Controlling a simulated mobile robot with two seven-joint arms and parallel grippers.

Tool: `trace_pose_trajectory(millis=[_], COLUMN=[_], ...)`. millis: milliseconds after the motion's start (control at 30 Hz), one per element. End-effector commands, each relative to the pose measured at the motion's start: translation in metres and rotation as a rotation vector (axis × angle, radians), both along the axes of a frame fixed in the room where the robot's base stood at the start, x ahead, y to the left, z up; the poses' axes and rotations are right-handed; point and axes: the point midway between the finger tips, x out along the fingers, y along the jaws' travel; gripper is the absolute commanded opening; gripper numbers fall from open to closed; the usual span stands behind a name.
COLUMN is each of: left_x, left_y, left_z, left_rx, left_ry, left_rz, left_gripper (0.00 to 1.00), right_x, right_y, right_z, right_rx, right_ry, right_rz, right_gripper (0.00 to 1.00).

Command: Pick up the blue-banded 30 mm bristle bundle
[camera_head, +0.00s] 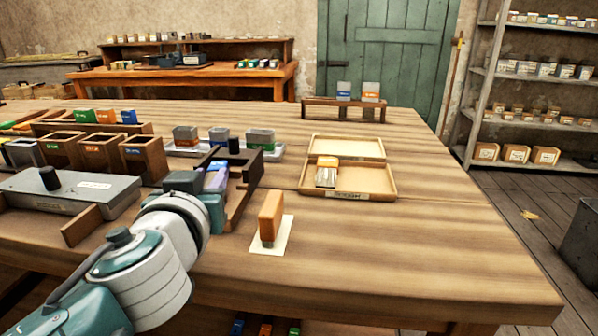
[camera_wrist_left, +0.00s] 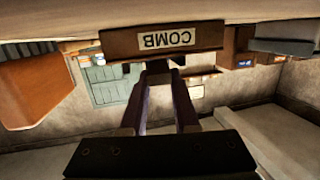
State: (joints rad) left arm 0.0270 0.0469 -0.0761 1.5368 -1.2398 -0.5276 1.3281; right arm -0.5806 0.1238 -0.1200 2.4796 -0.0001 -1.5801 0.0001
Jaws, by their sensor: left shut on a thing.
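My left gripper (camera_head: 213,182) comes in from the lower left and is at the dark wooden comb fixture (camera_head: 243,188). It is shut on a small piece with a grey-blue upper part (camera_head: 217,165), which looks like the blue-banded bristle bundle; the fingers hide most of it. In the left wrist view the fingers (camera_wrist_left: 160,80) are close together, just below the wooden board marked COMB (camera_wrist_left: 165,40); the held piece is barely visible there. My right gripper is not in view.
An orange-brown block (camera_head: 271,218) stands upright on a white card right of the gripper. A rack (camera_head: 325,108) stands behind. Wooden bins (camera_head: 145,160) and a grey plate (camera_head: 95,197) lie left. The table's right side is clear.

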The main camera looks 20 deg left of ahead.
Motion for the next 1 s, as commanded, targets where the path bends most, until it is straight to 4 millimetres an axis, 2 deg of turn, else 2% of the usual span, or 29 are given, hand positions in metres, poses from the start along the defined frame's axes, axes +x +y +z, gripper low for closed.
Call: trace_pose_trajectory(millis=[33, 300, 533, 733, 867, 1000], left_x=[0.001, 0.001, 0.001, 0.001, 0.0, -0.007], left_y=[0.0, 0.0, -0.001, -0.001, 0.0, 0.01], left_z=[0.019, 0.1, 0.155, 0.177, 0.18, 0.177], left_rx=[-0.001, -0.004, -0.003, -0.002, -0.002, -0.004], left_ry=[-0.008, -0.01, -0.008, -0.003, 0.0, 0.005], left_rz=[0.0, -0.003, -0.004, -0.004, -0.006, -0.032], left_gripper=[0.0, 0.0, 0.0, 0.0, 0.0, 0.0], right_x=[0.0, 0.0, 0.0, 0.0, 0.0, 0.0], right_y=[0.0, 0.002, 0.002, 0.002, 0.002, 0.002], right_z=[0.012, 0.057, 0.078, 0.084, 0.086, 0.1], right_rx=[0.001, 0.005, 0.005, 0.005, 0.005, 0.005], right_ry=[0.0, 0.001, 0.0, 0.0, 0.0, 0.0], right_rz=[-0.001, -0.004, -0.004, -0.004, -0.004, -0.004], right_gripper=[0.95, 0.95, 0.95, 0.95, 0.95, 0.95])
